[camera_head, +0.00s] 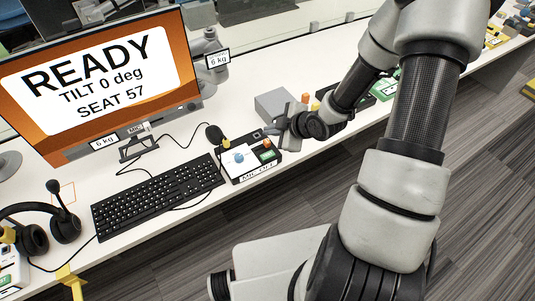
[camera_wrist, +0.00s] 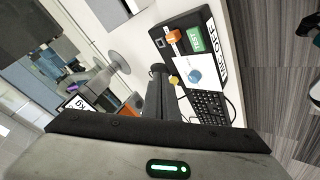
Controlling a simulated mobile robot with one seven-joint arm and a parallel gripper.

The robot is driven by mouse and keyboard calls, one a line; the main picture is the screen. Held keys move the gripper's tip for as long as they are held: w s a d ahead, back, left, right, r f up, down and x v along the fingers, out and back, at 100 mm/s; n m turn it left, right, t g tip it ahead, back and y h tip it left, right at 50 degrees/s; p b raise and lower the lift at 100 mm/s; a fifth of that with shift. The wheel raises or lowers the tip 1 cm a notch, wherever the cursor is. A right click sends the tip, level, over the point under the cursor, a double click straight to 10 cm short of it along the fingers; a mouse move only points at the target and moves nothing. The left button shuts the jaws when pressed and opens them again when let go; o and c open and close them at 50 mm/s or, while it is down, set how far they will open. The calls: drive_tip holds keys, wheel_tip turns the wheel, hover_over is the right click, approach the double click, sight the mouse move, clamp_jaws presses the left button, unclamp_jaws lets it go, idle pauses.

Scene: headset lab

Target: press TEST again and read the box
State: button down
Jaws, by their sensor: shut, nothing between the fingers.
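A black control box (camera_head: 244,174) lies on the white desk, right of the keyboard. It carries a green button (camera_head: 267,155), an orange knob (camera_head: 267,143) and a blue knob (camera_head: 238,157). In the wrist view the green button (camera_wrist: 196,40) bears white lettering that looks like TEST. My gripper (camera_head: 272,131) is shut and empty near the box's back right corner, apart from the green button. Its dark fingers (camera_wrist: 161,92) also show in the wrist view.
A monitor (camera_head: 97,80) reads READY, TILT 0 deg, SEAT 57. A grey box (camera_head: 276,104) stands behind my gripper. Another label (camera_head: 217,59) reads 6 kg.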

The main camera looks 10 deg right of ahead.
drive_tip(key=shift+f, duration=0.1)
drive_tip(key=b, duration=0.7)
hover_over(270, 159)
wheel_tip(270, 159, down, 9)
drive_tip(key=shift+w+d+r, duration=0.1)
drive_tip(key=shift+r, duration=0.1)
drive_tip(key=shift+f, duration=0.15)
idle(1.4)
drive_tip(key=shift+f+b, duration=0.3)
drive_tip(key=shift+b, duration=0.2)
drive_tip(key=shift+f+b, duration=0.4)
drive_tip(key=shift+b, duration=0.05)
idle(0.4)
drive_tip(key=shift+r+p, duration=0.6)
drive_tip(key=shift+r, duration=0.25)
drive_tip(key=shift+r, duration=0.1)
drive_tip(key=shift+r+p, duration=1.9)
drive_tip(key=shift+r, duration=0.5)
